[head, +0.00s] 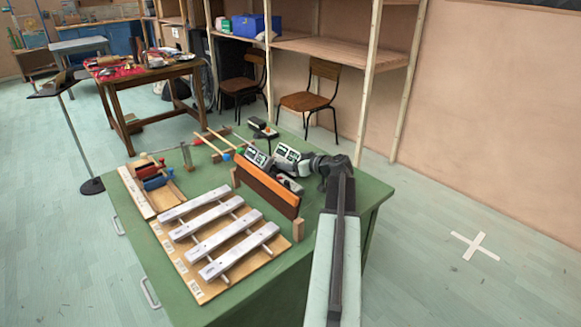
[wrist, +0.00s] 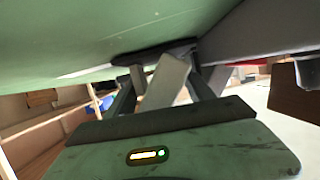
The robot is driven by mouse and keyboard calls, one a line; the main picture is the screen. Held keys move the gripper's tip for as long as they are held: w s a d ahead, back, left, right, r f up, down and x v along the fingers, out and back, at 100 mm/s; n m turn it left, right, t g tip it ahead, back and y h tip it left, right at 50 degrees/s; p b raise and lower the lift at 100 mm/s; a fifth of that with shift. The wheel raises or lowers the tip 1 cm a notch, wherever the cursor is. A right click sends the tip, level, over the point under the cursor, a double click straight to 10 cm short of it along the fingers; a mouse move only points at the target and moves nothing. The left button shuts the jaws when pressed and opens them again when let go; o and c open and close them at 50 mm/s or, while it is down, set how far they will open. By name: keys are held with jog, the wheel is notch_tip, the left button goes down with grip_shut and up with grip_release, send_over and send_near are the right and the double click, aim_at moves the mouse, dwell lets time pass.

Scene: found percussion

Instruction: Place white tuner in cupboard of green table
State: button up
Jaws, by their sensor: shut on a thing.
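The white tuner (head: 287,154), pale with a dark green screen, is at the far right part of the green table (head: 345,215). My gripper (head: 305,164) reaches it from the right and is shut on it, close above the tabletop. In the wrist view, a pale grey block (wrist: 165,82) sits between the fingers, with a green surface close above it in the picture. A second, greyer tuner (head: 257,157) lies just left of it. The table's left side shows metal handles (head: 150,292); the cupboard's inside is not visible.
Metal chime bars (head: 222,228) on a wooden board fill the table's front. A brown upright board (head: 267,187) stands between them and the tuners. Mallets (head: 208,143) and a black box (head: 262,128) lie behind.

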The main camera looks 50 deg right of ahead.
jog(key=o, duration=1.8)
jog(key=shift+c, duration=0.2)
